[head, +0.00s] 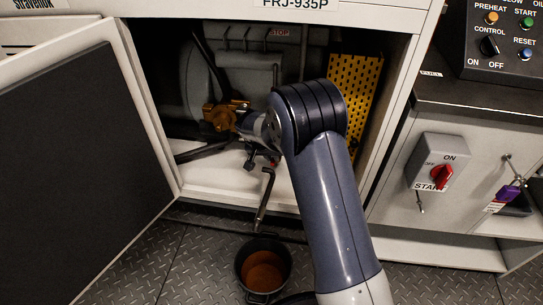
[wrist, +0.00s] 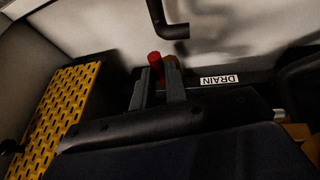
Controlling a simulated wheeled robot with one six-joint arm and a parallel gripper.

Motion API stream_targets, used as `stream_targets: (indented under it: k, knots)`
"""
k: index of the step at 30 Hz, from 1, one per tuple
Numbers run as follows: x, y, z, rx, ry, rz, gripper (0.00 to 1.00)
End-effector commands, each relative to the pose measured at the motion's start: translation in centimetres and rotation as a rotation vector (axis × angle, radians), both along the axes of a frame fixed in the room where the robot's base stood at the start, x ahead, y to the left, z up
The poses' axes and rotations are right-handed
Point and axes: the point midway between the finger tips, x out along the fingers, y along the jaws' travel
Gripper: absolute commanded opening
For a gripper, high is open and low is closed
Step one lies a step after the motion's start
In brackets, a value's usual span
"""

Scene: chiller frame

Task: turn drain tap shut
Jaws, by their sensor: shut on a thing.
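My gripper (wrist: 157,78) is inside the open cabinet, with its two grey fingers shut on the drain tap's handle. The handle's red end (wrist: 155,58) shows between and just beyond the fingers in the wrist view; the rest of the tap is hidden by the gripper. In the head view my arm covers much of the tap area.
A dark bucket (head: 243,283) with brownish contents stands on the floor below the pipe. The open cabinet door (head: 152,112) is at left. A yellow perforated panel (head: 357,88) stands inside at right. A brass fitting (head: 219,116) is left of my wrist.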

Motion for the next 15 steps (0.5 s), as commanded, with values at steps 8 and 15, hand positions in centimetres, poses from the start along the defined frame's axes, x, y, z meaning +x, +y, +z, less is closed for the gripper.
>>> stream_targets:
  k: [8,15]
  knots:
    - [0.1,0.2,-0.1,-0.001,0.001,-0.022,0.0]
    - [0.4,1.0,-0.2,0.0,0.0,-0.136,0.0]
